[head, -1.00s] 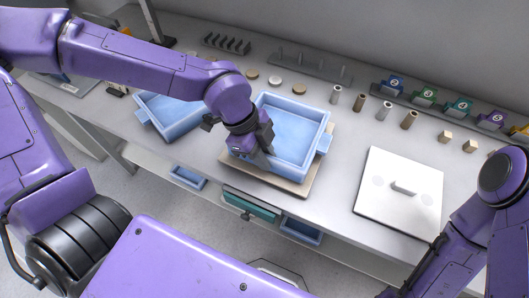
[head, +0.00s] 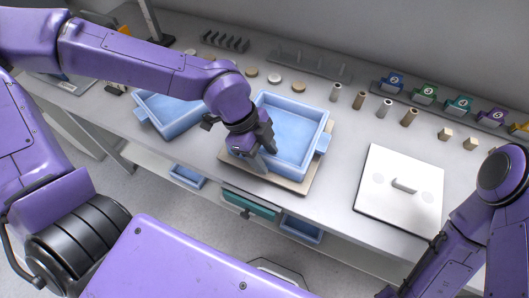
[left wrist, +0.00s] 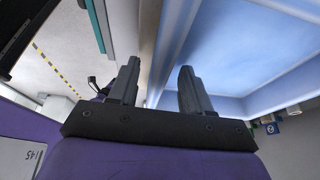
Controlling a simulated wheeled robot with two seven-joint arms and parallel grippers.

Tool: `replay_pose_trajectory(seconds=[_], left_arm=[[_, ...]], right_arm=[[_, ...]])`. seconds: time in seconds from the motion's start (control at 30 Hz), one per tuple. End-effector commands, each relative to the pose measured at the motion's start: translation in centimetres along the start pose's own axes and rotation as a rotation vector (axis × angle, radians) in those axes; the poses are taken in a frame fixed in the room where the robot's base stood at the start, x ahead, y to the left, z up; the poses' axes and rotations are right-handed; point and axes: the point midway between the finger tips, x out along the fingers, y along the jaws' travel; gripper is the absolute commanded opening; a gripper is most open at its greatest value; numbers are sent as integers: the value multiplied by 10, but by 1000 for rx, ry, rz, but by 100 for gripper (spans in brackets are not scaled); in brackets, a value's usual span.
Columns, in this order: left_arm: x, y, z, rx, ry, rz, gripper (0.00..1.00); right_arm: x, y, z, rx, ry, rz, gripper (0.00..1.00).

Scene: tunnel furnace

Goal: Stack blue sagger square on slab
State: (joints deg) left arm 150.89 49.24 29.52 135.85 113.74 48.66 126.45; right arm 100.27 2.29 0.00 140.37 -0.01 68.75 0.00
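A blue sagger (head: 298,143), an open square tray with side lugs, sits on a tan slab (head: 285,183) at the middle of the bench. Their edges look roughly parallel, and a strip of slab shows along the near and right sides. My left gripper (head: 261,149) is at the sagger's near left wall, its fingers apart. In the left wrist view the fingers (left wrist: 158,88) stand spread, with the sagger's wall (left wrist: 172,45) seen between and beyond them. Contact cannot be told. My right arm is at the right edge; its gripper is out of view.
A second blue sagger (head: 172,116) stands close to the left, partly behind my left arm. A white lidded plate (head: 400,190) lies to the right. Small cylinders (head: 384,108), discs (head: 275,79) and numbered blocks (head: 425,94) line the back. Bench shows bare between slab and plate.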

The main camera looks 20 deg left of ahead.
Motion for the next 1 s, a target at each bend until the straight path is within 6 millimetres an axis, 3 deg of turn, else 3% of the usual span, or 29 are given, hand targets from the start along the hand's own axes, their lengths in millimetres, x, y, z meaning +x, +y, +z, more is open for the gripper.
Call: replay_pose_trajectory(seconds=[0.33,0.7,0.83,1.0], left_arm=[[-4,1,1,-4,-1,3,51],[-85,0,0,-1,3,-3,51],[-101,0,0,-2,0,0,51],[-106,1,0,-1,-1,2,51]], right_arm=[[0,0,0,0,0,0,43],[-2,0,-1,0,0,0,43],[-1,0,-1,0,0,0,43],[-1,0,-1,0,0,0,43]])
